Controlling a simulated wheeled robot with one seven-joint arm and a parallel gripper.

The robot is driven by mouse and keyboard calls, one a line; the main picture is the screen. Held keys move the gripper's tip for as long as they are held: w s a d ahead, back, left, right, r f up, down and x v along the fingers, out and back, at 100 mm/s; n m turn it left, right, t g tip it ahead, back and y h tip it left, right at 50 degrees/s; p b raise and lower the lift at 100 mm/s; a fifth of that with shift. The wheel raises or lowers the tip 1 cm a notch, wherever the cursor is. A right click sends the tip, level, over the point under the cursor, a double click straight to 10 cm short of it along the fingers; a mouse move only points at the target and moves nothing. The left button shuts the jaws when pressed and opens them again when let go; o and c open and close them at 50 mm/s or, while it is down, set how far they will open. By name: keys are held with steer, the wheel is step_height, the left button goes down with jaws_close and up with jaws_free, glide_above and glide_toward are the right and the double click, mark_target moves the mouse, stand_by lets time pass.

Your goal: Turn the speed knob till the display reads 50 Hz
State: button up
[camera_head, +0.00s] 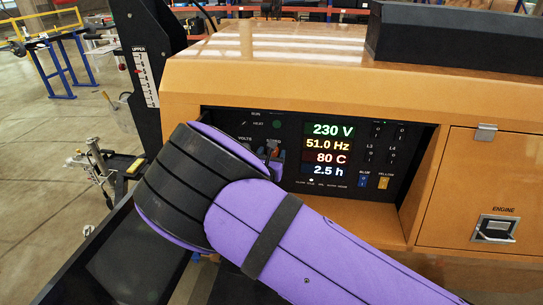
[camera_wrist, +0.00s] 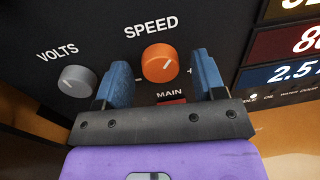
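The orange speed knob (camera_wrist: 160,63) is on the black panel under the word SPEED, with a pale pointer line tilted up to the right. My gripper (camera_wrist: 161,72) is open in the wrist view, its two blue fingers on either side of the knob. Gaps show between each finger and the knob; depth along the knob is hard to judge. In the head view my purple arm hides most of the gripper (camera_head: 273,157) and the knob. The display (camera_head: 329,145) reads 230 V, 51.0 Hz, 80 C and 2.5 h.
The grey volts knob (camera_wrist: 77,80) is just left of the left finger. A MAIN label (camera_wrist: 169,95) lies below the speed knob. The panel sits recessed in an orange housing (camera_head: 270,75).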

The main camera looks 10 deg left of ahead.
steer(key=c, duration=0.9)
steer(key=shift+o, duration=0.2)
steer(key=shift+n, duration=3.9)
steer(key=shift+t, duration=0.3)
steer(key=o, duration=0.9)
